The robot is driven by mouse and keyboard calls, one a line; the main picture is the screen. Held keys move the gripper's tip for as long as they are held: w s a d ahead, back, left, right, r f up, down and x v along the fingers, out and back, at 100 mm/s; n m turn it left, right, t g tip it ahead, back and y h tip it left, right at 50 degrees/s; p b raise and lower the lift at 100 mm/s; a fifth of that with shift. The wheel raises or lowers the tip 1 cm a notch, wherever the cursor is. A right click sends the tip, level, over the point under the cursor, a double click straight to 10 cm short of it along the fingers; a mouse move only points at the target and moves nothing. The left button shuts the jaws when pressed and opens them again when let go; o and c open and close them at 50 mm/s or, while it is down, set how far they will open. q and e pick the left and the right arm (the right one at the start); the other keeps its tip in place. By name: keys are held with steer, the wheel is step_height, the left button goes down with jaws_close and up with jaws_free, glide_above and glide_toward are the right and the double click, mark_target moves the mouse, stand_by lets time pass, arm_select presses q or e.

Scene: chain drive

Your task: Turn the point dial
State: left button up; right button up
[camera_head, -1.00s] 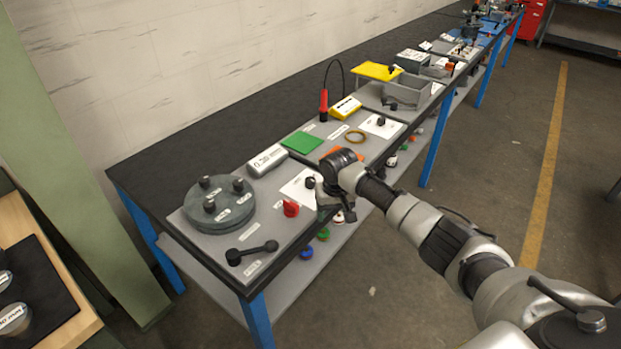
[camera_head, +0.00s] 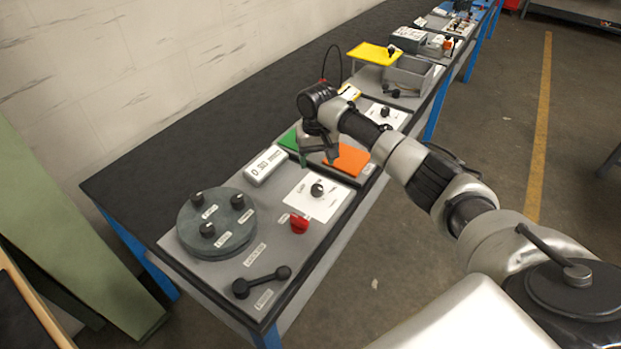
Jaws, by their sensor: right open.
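A black dial knob (camera_head: 317,189) sits on a white printed card (camera_head: 306,205) on the grey panel of the bench. A second black knob (camera_head: 385,112) on a white card lies farther along the bench; the card print is too small to read, so I cannot tell which is the point dial. My right gripper (camera_head: 318,162) is open and empty, pointing down above the panel, beyond the nearer knob and in front of the green and orange pads. My left gripper is not in view.
A red knob (camera_head: 299,224), a black lever (camera_head: 262,281) and a round grey plate (camera_head: 216,222) with three black knobs stand near. A white display box (camera_head: 264,166) is to the left. Orange (camera_head: 347,159) and green pads lie by the gripper. A yellow plate (camera_head: 374,53) stands farther back.

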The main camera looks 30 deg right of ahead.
mark_target(317, 188)
steer(key=f, duration=0.2)
steer(key=s+f, duration=0.1)
steer(key=f, duration=0.1)
steer(key=shift+s+p, duration=0.15)
steer(key=shift+p, duration=0.2)
steer(key=f, duration=0.5)
steer(key=shift+w+f, duration=0.15)
steer(key=shift+w, duration=0.15)
steer(key=shift+f, duration=0.25)
steer(key=shift+c, duration=0.4)
steer(key=c, duration=0.9)
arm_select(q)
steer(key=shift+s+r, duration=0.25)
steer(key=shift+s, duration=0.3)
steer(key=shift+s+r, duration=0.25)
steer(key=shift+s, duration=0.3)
arm_select(e)
steer(key=shift+o, duration=0.2)
